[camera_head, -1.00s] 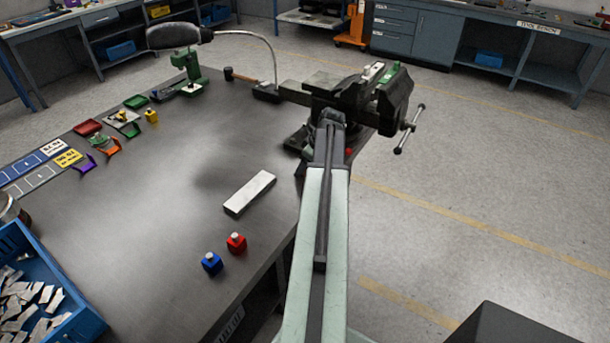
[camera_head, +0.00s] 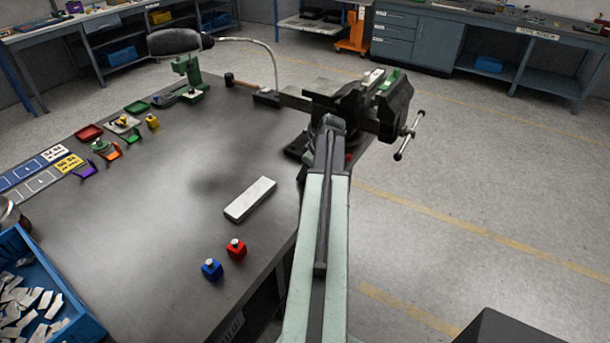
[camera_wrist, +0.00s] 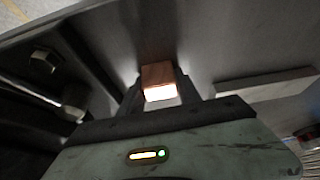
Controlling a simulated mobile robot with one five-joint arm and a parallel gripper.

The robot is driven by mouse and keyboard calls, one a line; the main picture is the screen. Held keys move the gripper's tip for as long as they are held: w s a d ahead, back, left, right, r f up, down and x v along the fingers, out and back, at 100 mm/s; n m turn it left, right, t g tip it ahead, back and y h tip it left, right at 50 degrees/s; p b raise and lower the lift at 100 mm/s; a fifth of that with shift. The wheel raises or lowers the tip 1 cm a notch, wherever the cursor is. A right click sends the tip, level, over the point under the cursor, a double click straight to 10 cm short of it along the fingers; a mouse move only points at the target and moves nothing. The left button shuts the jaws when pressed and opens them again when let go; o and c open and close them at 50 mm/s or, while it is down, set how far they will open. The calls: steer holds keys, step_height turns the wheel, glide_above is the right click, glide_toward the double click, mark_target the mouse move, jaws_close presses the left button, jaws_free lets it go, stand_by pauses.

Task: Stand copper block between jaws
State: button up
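The copper block (camera_wrist: 159,78) shows in the wrist view between the dark fingers of my gripper (camera_wrist: 160,92), which look shut on it. Its lower face is brightly lit. In the head view my arm hides the gripper and the block. The dark bench vise (camera_head: 372,105) stands at the table's far right corner, with a white piece (camera_head: 373,77) and a green piece (camera_head: 390,79) on top by its jaws. My arm's end overlaps the vise's near side. I cannot tell whether the block is between the jaws.
A pale bar (camera_head: 250,199) lies on the table left of my arm. A blue bin (camera_head: 75,322) of scraps is at lower left. The vise handle (camera_head: 409,136) sticks out right. The table's middle is clear.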

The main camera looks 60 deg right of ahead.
step_height(320, 180, up, 5)
steer(key=p, duration=0.5)
stand_by(0.4)
